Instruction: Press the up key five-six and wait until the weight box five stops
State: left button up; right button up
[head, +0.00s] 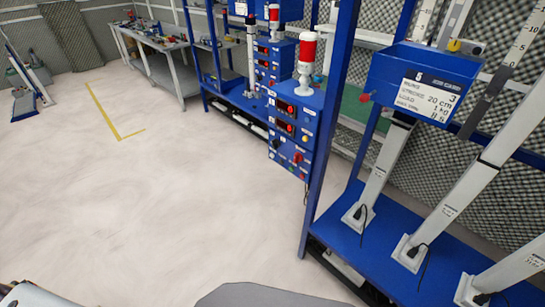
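A blue control box (281,126) with red lit displays and several small knobs and buttons hangs at the rack's left post. The lettering on it is too small to read, so I cannot tell which is the up key five-six. Neither of my grippers is clearly visible; only grey parts of my body show at the bottom edge.
The blue rack shelf (340,230) carries the column feet and black cables. A red and white beacon (307,55) tops the control box. More control boxes and a grey workbench (170,65) stand farther back. The pale floor (150,200) at left is clear, with a yellow line.

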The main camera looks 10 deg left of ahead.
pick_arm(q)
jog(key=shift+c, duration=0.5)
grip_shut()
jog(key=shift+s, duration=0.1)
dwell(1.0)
